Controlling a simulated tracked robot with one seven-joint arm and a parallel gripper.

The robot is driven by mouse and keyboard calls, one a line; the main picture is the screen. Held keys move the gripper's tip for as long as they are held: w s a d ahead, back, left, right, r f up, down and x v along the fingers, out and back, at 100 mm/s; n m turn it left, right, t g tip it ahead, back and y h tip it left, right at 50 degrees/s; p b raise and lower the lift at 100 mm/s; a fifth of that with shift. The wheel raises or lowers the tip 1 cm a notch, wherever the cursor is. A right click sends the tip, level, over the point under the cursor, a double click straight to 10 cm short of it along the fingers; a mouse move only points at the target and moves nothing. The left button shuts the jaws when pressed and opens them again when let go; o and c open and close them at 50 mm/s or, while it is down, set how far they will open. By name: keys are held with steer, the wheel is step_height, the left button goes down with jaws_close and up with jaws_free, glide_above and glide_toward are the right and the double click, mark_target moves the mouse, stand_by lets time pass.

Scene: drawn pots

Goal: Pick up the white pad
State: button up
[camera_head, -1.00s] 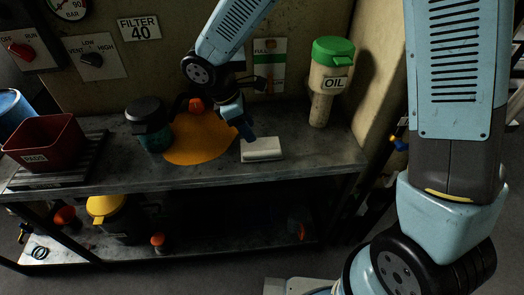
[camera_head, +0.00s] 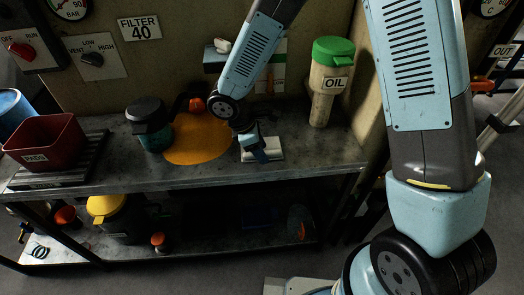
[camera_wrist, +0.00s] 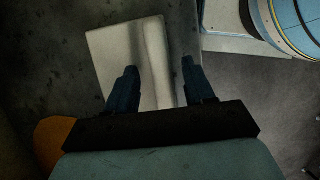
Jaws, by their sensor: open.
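The white pad (camera_head: 268,150) lies flat on the grey metal bench top, just right of an orange patch. My gripper (camera_head: 262,158) is over the pad in the head view and hides part of it. In the wrist view the pad (camera_wrist: 132,62) lies under and ahead of my gripper (camera_wrist: 157,76). The two dark fingers are apart, with part of the pad showing between them. The right finger is near the pad's right edge. I cannot tell how high the fingertips are above the pad.
The orange patch (camera_head: 200,140) borders the pad's left side. A dark-lidded jar (camera_head: 150,125) stands left of it, and a red PADS bin (camera_head: 45,145) at far left. The green-lidded OIL container (camera_head: 328,80) stands at the back right. The bench's front right top is clear.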

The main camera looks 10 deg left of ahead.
jaws_close()
stand_by(0.5)
steer(key=shift+r, duration=0.15)
steer(key=shift+r, duration=0.25)
step_height(320, 180, up, 2)
steer(key=shift+r, duration=0.2)
steer(key=s+a+r, duration=0.8)
steer(key=s+r, duration=0.2)
steer(key=s, duration=0.1)
steer(key=shift+s, duration=0.2)
steer(key=shift+a, duration=0.1)
